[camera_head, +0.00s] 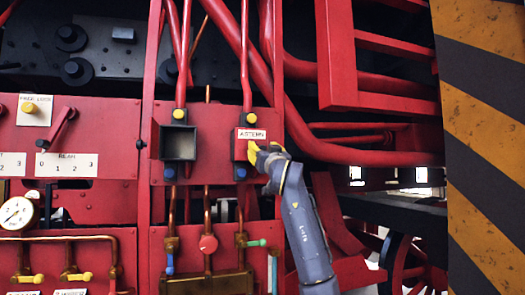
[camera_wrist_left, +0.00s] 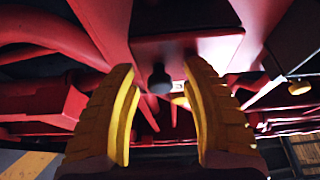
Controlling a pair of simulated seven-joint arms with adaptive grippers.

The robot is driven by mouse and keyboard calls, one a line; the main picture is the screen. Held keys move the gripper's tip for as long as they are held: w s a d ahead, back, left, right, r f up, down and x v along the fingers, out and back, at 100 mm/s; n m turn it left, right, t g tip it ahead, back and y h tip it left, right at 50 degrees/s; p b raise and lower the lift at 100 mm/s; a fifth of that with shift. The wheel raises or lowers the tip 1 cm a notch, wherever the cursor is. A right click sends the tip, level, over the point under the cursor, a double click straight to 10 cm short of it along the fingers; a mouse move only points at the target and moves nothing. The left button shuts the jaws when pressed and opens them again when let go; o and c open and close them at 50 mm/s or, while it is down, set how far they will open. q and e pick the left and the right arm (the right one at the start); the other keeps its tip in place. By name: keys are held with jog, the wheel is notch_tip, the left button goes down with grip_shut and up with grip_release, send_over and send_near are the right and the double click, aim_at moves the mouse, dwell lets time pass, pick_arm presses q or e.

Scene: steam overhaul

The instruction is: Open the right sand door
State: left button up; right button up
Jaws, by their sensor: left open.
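Two small boxes sit side by side on a red panel in the head view. The right one, the right sand door (camera_head: 240,151), has a red front with a white label (camera_head: 251,134) and looks shut. The left box (camera_head: 179,142) shows a dark open hollow. My left gripper (camera_head: 258,152) has its yellow fingers at the right box's lower right front, hiding part of it; contact cannot be told. In the left wrist view my left gripper (camera_wrist_left: 160,72) is open, its fingers apart, with a dark round knob (camera_wrist_left: 159,78) showing beyond and between them. My right gripper is not in view.
Thick red pipes (camera_head: 345,157) and a red frame (camera_head: 325,60) lie right of the boxes. A striped post (camera_head: 485,130) stands at the far right. Copper pipes with valves (camera_head: 207,243) run below. A gauge (camera_head: 17,213) and a lever (camera_head: 58,128) are at left.

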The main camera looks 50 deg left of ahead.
pick_arm(q)
grip_shut()
jog(key=shift+d, duration=0.1)
dwell(0.4)
